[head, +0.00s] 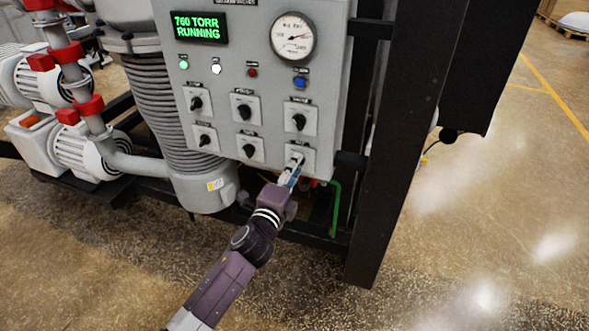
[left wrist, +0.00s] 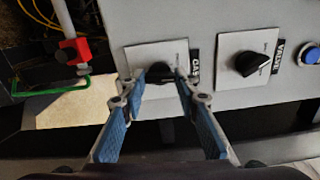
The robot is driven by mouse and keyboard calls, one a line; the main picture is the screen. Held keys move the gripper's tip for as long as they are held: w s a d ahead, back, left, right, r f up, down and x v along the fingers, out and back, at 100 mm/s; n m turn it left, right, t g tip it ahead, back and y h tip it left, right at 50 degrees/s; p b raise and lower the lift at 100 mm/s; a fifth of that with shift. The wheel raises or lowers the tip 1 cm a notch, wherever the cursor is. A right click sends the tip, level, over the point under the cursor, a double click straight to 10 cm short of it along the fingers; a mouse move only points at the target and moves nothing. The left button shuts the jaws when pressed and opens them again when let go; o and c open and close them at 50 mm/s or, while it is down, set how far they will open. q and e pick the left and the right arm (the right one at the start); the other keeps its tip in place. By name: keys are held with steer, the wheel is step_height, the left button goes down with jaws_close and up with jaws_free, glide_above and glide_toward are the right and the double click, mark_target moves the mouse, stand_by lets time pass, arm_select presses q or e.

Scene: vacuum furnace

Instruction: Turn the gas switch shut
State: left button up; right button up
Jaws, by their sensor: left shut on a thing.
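The gas switch (left wrist: 159,74) is a black knob on a pale square plate (head: 309,158), at the lower right of the grey control panel (head: 262,72). The label beside it in the left wrist view appears to read GAS. My left gripper (head: 294,168) reaches up to this switch from below. In the left wrist view its blue-padded fingers (left wrist: 164,78) are on both sides of the knob and closed on it. The fingers partly hide the knob, so its exact angle is hard to read. My right gripper is in neither view.
The valve switch (left wrist: 252,64) is the neighbouring knob, and it sits just above in the head view (head: 299,121). A blue button (head: 300,82), a gauge (head: 293,37) and a display (head: 199,27) reading 760 TORR RUNNING are higher. A dark post (head: 388,140) stands right of the panel.

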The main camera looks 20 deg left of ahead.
arm_select(q)
steer(key=n, duration=0.7)
steer(key=shift+f, duration=0.1)
stand_by(0.6)
steer(key=o, duration=1.1)
steer(key=shift+o, duration=0.2)
steer(key=shift+s, duration=0.1)
steer(key=s, duration=1.1)
steer(key=shift+s+a, duration=0.2)
steer(key=shift+s, duration=0.2)
